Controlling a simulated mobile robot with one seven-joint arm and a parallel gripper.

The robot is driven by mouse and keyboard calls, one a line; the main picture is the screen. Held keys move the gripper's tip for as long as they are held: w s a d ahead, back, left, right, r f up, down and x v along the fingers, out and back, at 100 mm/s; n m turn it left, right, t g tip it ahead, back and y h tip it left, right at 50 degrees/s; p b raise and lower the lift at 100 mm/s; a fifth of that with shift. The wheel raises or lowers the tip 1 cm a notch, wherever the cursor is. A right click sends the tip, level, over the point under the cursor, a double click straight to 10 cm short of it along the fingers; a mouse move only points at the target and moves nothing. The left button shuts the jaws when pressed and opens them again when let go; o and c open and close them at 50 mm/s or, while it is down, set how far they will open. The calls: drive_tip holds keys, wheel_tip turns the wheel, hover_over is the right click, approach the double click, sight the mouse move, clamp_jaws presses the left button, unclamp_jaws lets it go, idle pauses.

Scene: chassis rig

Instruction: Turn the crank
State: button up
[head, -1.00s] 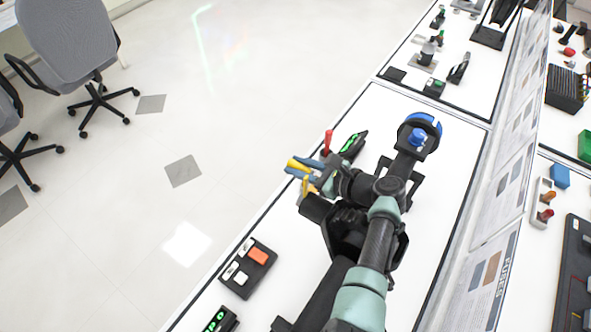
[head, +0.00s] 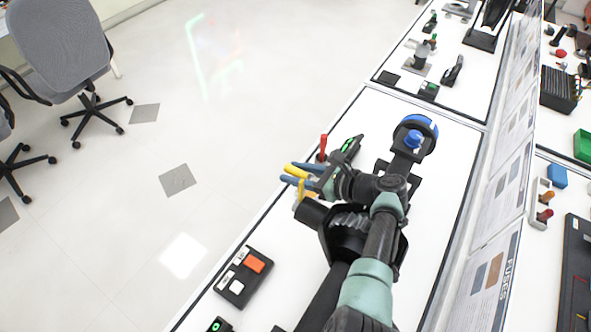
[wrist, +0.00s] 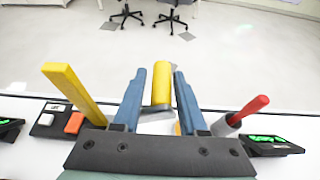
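A yellow cylindrical handle, apparently the crank's (wrist: 161,83), stands between the two blue fingers of my gripper (wrist: 160,78) in the wrist view. A narrow gap shows on each side of it, so the fingers are around it and open. In the head view my gripper (head: 297,175) reaches left over the table's front edge, with yellow (head: 296,170) showing at the fingers.
A yellow bar (wrist: 74,92) rises left of the fingers and a red-handled lever (wrist: 248,110) stands to their right. A button box (head: 244,275) and a small green display (head: 350,146) sit on the white table (head: 300,262). Open floor lies to the left.

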drive_tip(key=shift+o, duration=0.8)
drive_tip(key=shift+r, duration=0.1)
drive_tip(key=shift+d+r, duration=0.15)
drive_tip(key=p+v, duration=0.1)
drive_tip(key=v, duration=1.1)
drive_tip(key=shift+s+d, duration=0.25)
drive_tip(key=shift+s, duration=0.05)
